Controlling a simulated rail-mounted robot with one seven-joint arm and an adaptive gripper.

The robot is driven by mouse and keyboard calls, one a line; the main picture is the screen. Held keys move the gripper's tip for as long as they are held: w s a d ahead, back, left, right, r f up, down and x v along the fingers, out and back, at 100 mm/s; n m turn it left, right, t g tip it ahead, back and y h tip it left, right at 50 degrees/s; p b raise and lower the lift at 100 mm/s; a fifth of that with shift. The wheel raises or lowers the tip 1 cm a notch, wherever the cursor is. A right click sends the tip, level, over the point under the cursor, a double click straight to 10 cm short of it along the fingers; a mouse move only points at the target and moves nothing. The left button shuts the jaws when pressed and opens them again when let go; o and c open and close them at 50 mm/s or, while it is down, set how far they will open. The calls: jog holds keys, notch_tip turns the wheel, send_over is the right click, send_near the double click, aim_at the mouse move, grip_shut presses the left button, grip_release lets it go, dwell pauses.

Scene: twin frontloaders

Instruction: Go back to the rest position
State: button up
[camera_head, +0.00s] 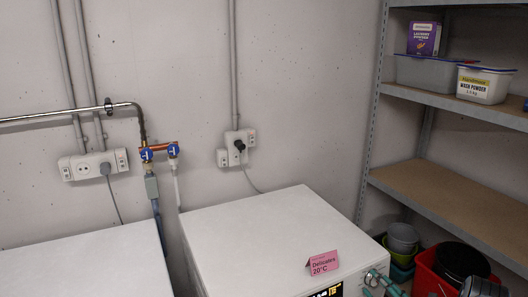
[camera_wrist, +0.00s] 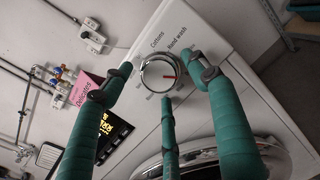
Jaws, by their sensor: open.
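My gripper (camera_wrist: 160,76) is open, with its teal fingers spread around a round chrome dial (camera_wrist: 161,74) on the front panel of the right-hand machine. I cannot tell whether any fingertip touches the dial. The dial has a red pointer mark, and the words "Cottons" and "Hand wash" are printed beside it. In the head view, my gripper (camera_head: 382,281) shows at the right front edge of the right-hand white machine (camera_head: 255,232). The dial is mostly hidden there.
A second white machine (camera_head: 90,268) is at left. Shelving (camera_head: 450,205) stands at right, with a red crate (camera_head: 428,278) and buckets (camera_head: 402,238) below.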

jog(key=b+v, duration=0.1)
jog(key=v, duration=1)
jog(key=s+a+f+n+g+y, duration=0.4)
jog(key=s+a+f+n+g, duration=0.3)
jog(key=a, duration=0.5)
jog(key=shift+s+f+y, duration=0.2)
jog(key=shift+s+y, duration=0.2)
jog(key=shift+s, duration=0.65)
jog(key=shift+a, duration=0.1)
